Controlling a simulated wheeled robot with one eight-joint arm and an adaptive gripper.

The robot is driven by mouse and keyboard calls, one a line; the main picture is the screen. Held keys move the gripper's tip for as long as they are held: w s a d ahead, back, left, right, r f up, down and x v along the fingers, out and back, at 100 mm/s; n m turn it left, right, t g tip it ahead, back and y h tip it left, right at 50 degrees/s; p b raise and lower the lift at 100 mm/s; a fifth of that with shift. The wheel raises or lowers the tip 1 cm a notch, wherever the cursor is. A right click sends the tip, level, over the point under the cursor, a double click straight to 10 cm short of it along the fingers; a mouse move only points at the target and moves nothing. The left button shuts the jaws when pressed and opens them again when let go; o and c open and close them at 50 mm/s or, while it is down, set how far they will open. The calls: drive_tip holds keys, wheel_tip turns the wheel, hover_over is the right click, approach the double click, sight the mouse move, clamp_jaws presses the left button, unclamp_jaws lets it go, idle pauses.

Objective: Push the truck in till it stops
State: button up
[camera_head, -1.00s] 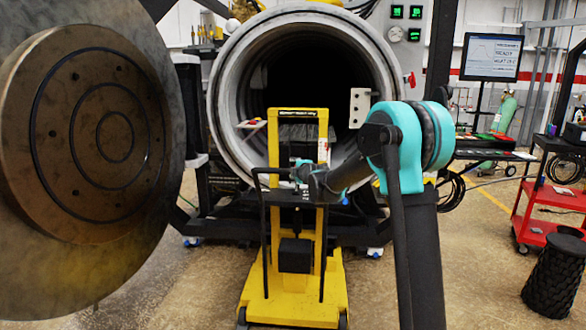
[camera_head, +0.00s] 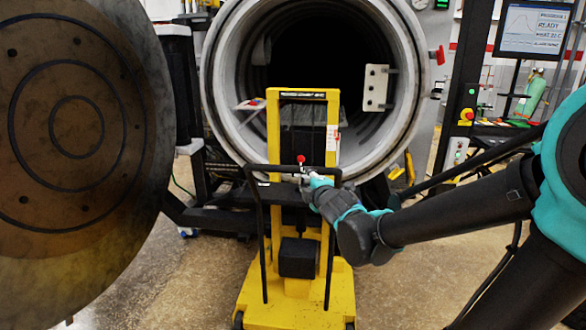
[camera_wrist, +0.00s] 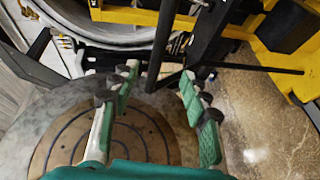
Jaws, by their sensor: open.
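The yellow lift truck (camera_head: 291,258) stands upright on the floor in front of the round furnace mouth (camera_head: 398,150). Its mast overlaps the opening in the head view. A black tube handle (camera_head: 264,235) loops across its near side. My gripper (camera_head: 309,179) is at the handle's top bar, right of its middle, beside a small red knob (camera_head: 300,160). In the wrist view my gripper (camera_wrist: 159,74) is open, with a black bar (camera_wrist: 164,45) running between and beyond the fingertips. I cannot tell whether they touch it. The truck's contact with the furnace is hidden.
The heavy round furnace door (camera_head: 75,140) hangs open on the left, close to the truck. A white bracket plate (camera_head: 376,88) stands at the mouth's right side. A monitor (camera_head: 533,30) is at right. Open floor (camera_head: 400,285) lies right of the truck.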

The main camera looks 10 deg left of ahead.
sight(293, 170)
drive_tip(key=x, duration=1.7)
drive_tip(key=shift+f, duration=0.1)
drive_tip(key=shift+c, duration=0.5)
clamp_jaws()
